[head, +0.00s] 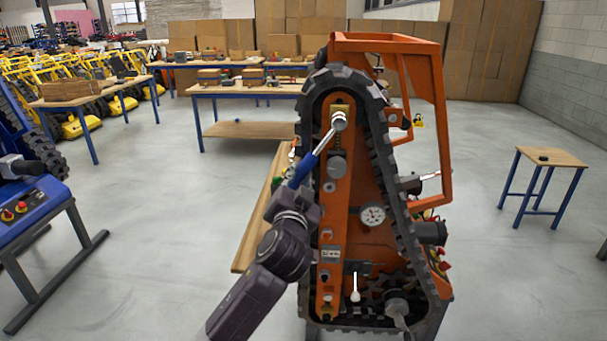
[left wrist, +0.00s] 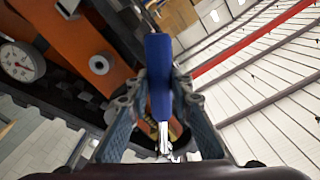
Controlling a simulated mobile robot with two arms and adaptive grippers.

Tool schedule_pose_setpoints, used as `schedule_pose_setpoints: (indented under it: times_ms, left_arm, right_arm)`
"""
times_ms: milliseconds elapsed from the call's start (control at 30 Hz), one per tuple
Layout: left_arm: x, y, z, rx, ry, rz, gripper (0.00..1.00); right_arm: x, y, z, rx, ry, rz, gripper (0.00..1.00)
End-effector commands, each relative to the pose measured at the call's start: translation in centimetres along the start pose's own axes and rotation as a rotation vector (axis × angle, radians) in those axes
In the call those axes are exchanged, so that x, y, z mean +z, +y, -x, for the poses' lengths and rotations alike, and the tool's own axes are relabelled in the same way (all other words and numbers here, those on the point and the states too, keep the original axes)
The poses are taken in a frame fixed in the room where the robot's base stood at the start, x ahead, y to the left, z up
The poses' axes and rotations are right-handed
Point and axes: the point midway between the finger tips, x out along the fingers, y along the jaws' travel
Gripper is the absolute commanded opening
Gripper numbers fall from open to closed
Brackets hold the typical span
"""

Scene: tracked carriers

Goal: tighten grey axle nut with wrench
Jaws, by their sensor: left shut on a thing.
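The wrench has a blue handle (head: 304,170) and a silver shaft (head: 324,141). It slants up to the right across the front of the orange tracked carrier (head: 370,255). My left gripper (head: 301,187) is shut on the lower part of the handle. The wrench's head meets a round grey nut (head: 340,120) near the top of the track. I cannot tell whether it is fully seated. In the left wrist view the blue handle (left wrist: 158,75) stands between the fingers, with the silver shaft beyond partly hidden. My right gripper is not in view.
A black track (head: 388,165) rings the carrier's side, with a gauge (head: 372,215) and a white-tipped lever (head: 355,296) inside it. A blue machine (head: 35,210) stands at left. A small table (head: 553,157) stands at right. Open floor lies between.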

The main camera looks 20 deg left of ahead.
Motion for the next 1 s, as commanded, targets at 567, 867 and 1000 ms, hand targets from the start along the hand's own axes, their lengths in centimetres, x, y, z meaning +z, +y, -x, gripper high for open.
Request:
schedule_pose_setpoints:
  times_ms: [567,867,1000]
  left_arm:
    - [-0.4,-1.0,0.0,-0.002,0.004,-0.046,0.00]
    - [-0.2,-1.8,0.0,-0.001,0.005,-0.108,0.00]
    - [-0.2,-1.7,0.0,-0.001,0.005,-0.108,0.00]
  right_arm:
    - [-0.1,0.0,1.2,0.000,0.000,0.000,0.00]
    - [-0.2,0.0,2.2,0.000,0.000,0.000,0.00]
    - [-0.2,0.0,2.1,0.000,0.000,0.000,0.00]
